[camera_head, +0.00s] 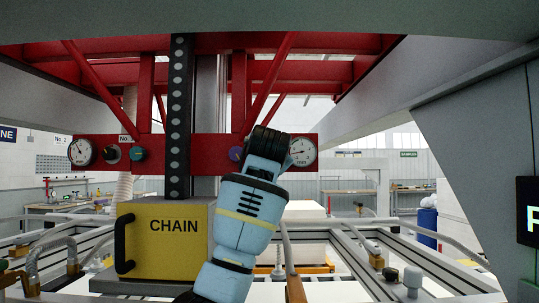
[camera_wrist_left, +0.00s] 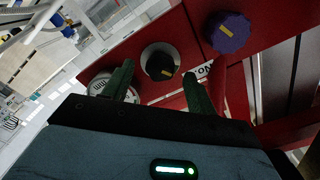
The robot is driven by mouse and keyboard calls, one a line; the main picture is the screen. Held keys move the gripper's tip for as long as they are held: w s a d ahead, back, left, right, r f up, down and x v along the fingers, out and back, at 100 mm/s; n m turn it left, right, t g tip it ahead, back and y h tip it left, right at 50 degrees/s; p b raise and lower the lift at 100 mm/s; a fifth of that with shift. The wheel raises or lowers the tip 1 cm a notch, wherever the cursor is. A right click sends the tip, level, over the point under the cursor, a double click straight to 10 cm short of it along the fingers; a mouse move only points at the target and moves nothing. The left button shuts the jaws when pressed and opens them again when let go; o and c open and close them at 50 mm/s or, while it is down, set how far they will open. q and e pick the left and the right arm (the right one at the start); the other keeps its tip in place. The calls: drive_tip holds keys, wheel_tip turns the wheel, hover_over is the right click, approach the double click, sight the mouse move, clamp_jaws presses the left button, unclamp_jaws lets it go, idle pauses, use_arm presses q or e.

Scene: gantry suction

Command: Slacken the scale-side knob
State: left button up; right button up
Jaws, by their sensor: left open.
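A black knob (camera_wrist_left: 160,62) with an orange mark and a pale ring sits on the red panel, between a white dial gauge (camera_wrist_left: 101,84) and a purple knob (camera_wrist_left: 230,32). The gauge (camera_head: 303,151) and purple knob (camera_head: 236,154) also show in the head view, where my arm hides the black knob. My left gripper (camera_wrist_left: 158,70) is open at the panel. Its green fingers frame the black knob in the wrist view, one on either side, with no clear contact. The left finger partly covers the gauge. My right gripper is not in view.
At the panel's left end are another gauge (camera_head: 81,152), a black knob (camera_head: 112,153) and a teal knob (camera_head: 137,154). A yellow CHAIN box (camera_head: 165,255) hangs below a dark chain (camera_head: 179,110). Red braces stand close above the panel. Metal rails run below.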

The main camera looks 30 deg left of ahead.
use_arm(q)
drive_tip(key=shift+x, duration=1)
drive_tip(key=c, duration=1)
drive_tip(key=shift+r+n, duration=0.1)
drive_tip(key=shift+n, duration=3.5)
